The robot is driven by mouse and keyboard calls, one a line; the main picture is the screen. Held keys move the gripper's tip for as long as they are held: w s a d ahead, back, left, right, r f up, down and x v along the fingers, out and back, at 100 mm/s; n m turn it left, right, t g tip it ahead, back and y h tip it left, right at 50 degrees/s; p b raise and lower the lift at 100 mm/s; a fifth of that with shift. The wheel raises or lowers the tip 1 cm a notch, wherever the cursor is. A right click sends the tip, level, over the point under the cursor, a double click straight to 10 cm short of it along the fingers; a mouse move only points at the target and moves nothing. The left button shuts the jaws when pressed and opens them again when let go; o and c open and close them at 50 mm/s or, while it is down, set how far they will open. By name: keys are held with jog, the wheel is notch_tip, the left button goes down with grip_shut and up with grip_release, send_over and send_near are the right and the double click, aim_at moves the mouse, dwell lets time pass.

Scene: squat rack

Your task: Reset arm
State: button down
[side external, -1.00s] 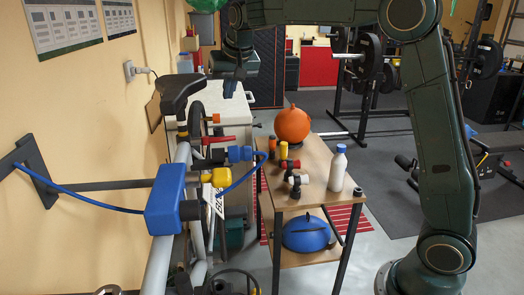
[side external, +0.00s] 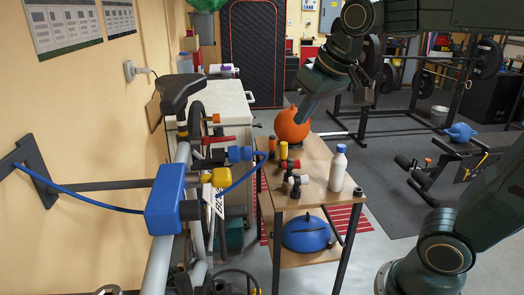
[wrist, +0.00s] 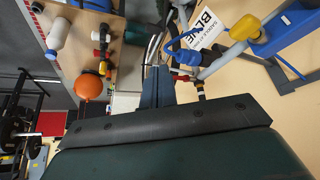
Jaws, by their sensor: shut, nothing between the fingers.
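My gripper (side external: 307,108) is shut and empty. In the side external view it hangs in the air, tilted down, its tip in front of or just above the orange ball-like object (side external: 292,127) on the wooden table; I cannot tell the gap. In the wrist view the shut blue-grey fingers (wrist: 158,88) stand at the centre with nothing between them. The orange object (wrist: 89,87) is left of them there, apart from them.
The wooden table (side external: 318,160) carries a white bottle (side external: 337,170) and several small coloured items. A blue round object (side external: 306,233) sits on its lower shelf. A bicycle in a blue-clamped stand (side external: 165,200) fills the left. A squat rack (side external: 362,110) and bench (side external: 445,170) stand right.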

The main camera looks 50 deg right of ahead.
jog(key=s+a+f+n, duration=0.2)
jog(key=s+f, duration=0.5)
jog(key=s, duration=0.5)
jog(key=shift+s+y, duration=0.2)
jog(key=shift+y, duration=0.2)
jog(key=shift+a, duration=0.1)
